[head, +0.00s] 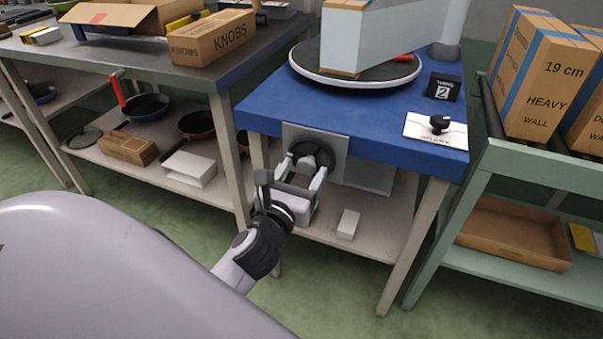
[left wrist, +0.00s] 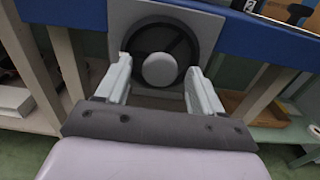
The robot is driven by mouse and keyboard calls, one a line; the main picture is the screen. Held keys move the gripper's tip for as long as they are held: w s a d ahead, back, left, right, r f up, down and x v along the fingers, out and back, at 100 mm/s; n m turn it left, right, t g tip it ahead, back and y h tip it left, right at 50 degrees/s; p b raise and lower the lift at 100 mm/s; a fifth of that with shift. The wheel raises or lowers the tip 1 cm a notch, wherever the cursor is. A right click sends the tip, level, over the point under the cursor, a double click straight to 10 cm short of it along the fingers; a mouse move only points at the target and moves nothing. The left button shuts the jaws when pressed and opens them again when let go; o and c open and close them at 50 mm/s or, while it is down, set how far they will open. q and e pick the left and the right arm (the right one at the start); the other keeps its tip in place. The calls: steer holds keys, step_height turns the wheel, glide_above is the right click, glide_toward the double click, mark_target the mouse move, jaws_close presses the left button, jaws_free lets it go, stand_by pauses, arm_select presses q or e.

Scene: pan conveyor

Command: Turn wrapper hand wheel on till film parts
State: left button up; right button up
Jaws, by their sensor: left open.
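The hand wheel (head: 326,151) is dark with a paler round hub and sits on a grey plate on the front of the blue wrapper table (head: 262,112). In the left wrist view the wheel (left wrist: 187,40) faces me, its hub central. My left gripper (head: 304,170) is open in front of the wheel. Its fingers (left wrist: 159,66) lie either side of the hub; whether they touch the wheel I cannot tell. On top, a round turntable (head: 310,70) carries a tall load (head: 385,35) in pale bluish film. My right gripper is not in view.
A white card with a black knob (head: 439,123) and a black number 2 block (head: 443,87) sit on the tabletop. A green rack (head: 530,165) with heavy cartons (head: 540,85) stands right. A bench with a KNOBS box (head: 213,38) stands left. Table legs flank the wheel.

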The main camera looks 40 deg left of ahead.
arm_select(q)
steer(key=c, duration=1)
steer(key=shift+r+m+p, duration=0.1)
steer(key=shift+m+p, duration=0.3)
steer(key=shift+p, duration=0.1)
steer(key=shift+c, duration=0.2)
steer(key=shift+p, duration=0.3)
steer(key=shift+m+p, duration=0.35)
steer(key=shift+m, duration=0.25)
steer(key=shift+m+p, duration=1.5)
steer(key=shift+m, duration=0.3)
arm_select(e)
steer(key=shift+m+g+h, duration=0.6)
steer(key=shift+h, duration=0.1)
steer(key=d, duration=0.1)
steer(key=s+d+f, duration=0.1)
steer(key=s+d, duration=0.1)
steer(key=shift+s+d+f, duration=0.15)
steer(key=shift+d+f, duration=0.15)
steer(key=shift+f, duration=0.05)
